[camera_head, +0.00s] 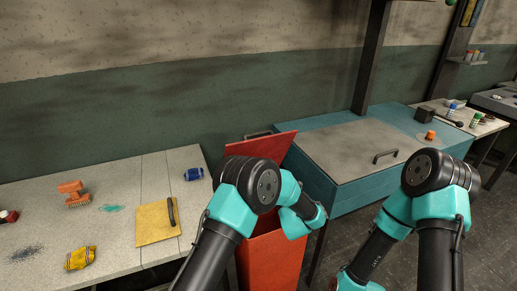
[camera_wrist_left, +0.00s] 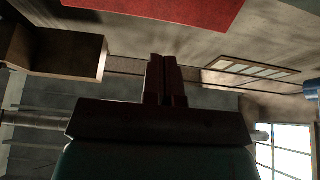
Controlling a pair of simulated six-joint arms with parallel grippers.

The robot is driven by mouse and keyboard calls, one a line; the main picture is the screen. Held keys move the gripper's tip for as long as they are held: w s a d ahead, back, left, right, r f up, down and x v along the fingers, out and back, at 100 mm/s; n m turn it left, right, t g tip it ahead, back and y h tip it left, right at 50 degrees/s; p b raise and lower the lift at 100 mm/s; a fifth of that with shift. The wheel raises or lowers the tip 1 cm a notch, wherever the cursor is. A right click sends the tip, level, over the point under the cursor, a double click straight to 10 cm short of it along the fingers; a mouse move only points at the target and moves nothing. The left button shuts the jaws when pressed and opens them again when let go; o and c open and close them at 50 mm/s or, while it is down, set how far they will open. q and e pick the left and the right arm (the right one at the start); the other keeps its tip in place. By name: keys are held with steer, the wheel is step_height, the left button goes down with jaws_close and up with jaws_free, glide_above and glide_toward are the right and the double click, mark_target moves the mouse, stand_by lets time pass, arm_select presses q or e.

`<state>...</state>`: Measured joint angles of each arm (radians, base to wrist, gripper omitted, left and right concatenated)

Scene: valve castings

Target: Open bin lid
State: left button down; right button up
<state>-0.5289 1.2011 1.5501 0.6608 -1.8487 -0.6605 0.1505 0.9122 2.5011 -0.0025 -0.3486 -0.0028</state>
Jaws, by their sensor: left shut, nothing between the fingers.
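The red bin (camera_head: 270,262) stands between the pale table and the blue bench, partly hidden by my left arm. Its red lid (camera_head: 262,145) appears raised and tilted back towards the wall, with a dark handle (camera_head: 258,134) at its far upper edge. My left arm crosses in front of the bin, and its gripper is hidden in the head view. In the left wrist view my left gripper (camera_wrist_left: 166,62) is shut and empty. A red panel (camera_wrist_left: 165,8), probably the lid, shows beyond the fingertips with a gap between. My right gripper is not visible.
A blue bench (camera_head: 340,200) with a grey handled top (camera_head: 350,150) stands right of the bin.

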mark_target(259, 142)
arm_select(q)
steer(key=x, duration=1.4)
steer(key=shift+a, duration=0.1)
